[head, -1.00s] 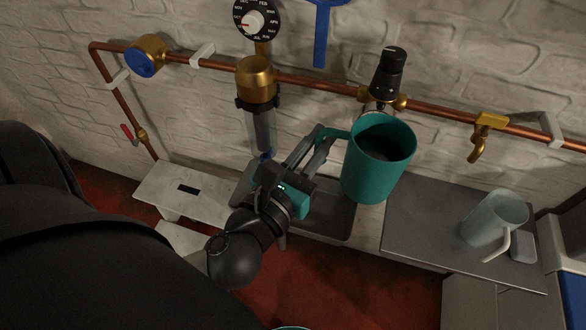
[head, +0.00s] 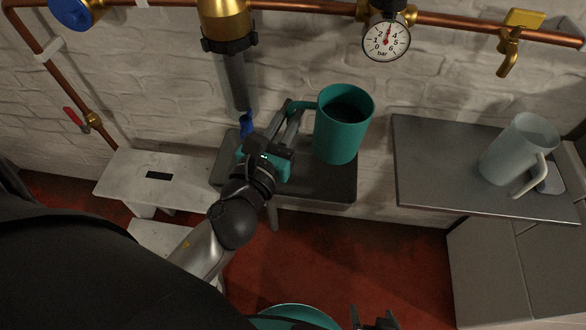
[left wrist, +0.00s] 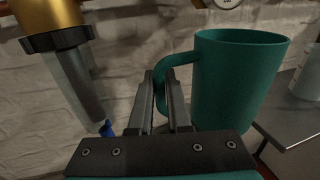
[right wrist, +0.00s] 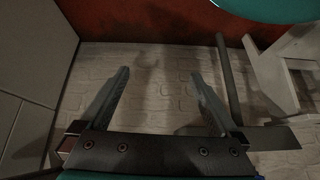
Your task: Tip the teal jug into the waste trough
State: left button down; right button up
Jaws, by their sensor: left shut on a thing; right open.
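The teal jug (head: 342,130) is held in the air, upright or nearly so, above the right part of the dark grey trough (head: 320,187). Its inside looks dark; I cannot tell what is in it. My left gripper (head: 292,120) is shut on the jug's handle, to the left of its body. In the left wrist view the fingers (left wrist: 160,90) clasp the handle, with the jug (left wrist: 235,85) to the right. My right gripper (head: 374,318) is at the bottom edge of the head view. In the right wrist view it is open and empty (right wrist: 158,82).
A clear pitcher (head: 515,150) stands on a grey board (head: 430,165) at the right. A brass-topped filter (head: 228,40) hangs left of the jug. A gauge (head: 386,42) and copper pipe (head: 290,8) are above. A pale step stool (head: 160,180) stands left.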

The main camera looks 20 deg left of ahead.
pick_arm(q)
jog(key=w+a+f+b, duration=0.1)
jog(key=w+f+b, duration=0.1)
jog(key=f+b, duration=0.6)
jog(key=w+f+n+b, duration=0.1)
jog(key=w+f+b, duration=0.2)
jog(key=f+b, duration=0.5)
notch_tip(320, 180, down, 5)
jog(key=shift+a+f+y, duration=0.1)
jog(key=shift+a+y, duration=0.2)
jog(key=shift+a, duration=0.1)
pick_arm(e)
jog(key=w+a+r+t+y, duration=0.1)
jog(key=w+a+r+t, duration=0.2)
jog(key=r, duration=0.3)
jog(key=w+a+r+t+y, duration=0.2)
jog(key=w+a+r+t, duration=0.1)
jog(key=w+r, duration=0.3)
jog(key=shift+r+t, duration=0.3)
jog(key=shift+r, duration=0.15)
jog(key=shift+d+f, duration=0.15)
